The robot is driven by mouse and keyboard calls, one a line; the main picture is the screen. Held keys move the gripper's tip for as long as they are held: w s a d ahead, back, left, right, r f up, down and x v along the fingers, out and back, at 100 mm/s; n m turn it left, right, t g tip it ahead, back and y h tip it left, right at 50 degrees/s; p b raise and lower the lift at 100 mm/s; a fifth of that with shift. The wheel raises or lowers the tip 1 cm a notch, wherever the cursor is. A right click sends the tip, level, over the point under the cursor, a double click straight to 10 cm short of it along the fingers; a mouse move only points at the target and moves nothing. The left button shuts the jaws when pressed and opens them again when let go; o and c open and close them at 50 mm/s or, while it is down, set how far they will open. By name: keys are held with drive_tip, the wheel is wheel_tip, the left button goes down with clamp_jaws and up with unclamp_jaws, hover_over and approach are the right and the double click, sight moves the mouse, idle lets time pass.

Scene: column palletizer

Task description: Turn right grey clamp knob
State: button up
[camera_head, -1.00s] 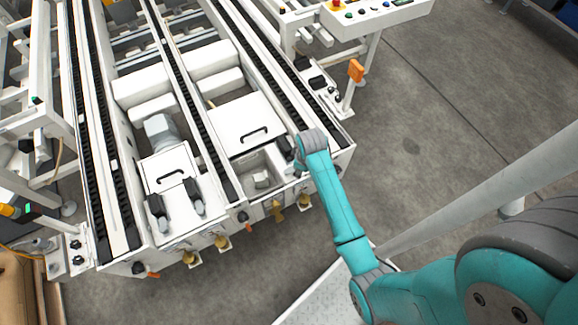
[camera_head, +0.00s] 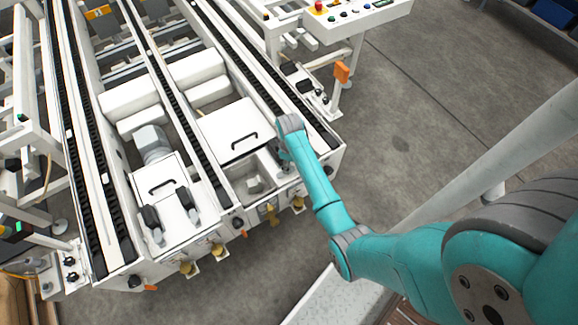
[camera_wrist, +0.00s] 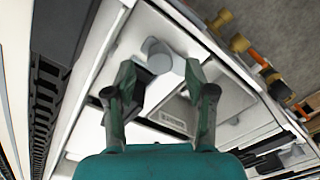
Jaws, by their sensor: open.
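In the wrist view, a light grey rounded knob (camera_wrist: 158,52) sits just beyond and between the fingertips of my gripper (camera_wrist: 160,74). A black part (camera_wrist: 143,86) lies below it, partly behind the left finger. The two fingers are apart with nothing held between them. I cannot tell whether a finger touches the knob. In the head view my gripper (camera_head: 284,160) points down over the machine's front right corner; my wrist hides most of it and the knob there. Two black-and-grey clamps, one left (camera_head: 151,222) and one right (camera_head: 188,204), stand on the left front panel.
A white lid with a black handle (camera_head: 230,130) lies just left of my gripper. A black conveyor chain (camera_head: 262,97) runs beside it. Brass-coloured fittings (camera_head: 268,212) stick out along the front edge. A control panel (camera_head: 355,15) stands behind; the floor to the right is clear.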

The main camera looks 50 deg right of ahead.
drive_tip(key=shift+f, duration=1.45)
clamp_jaws()
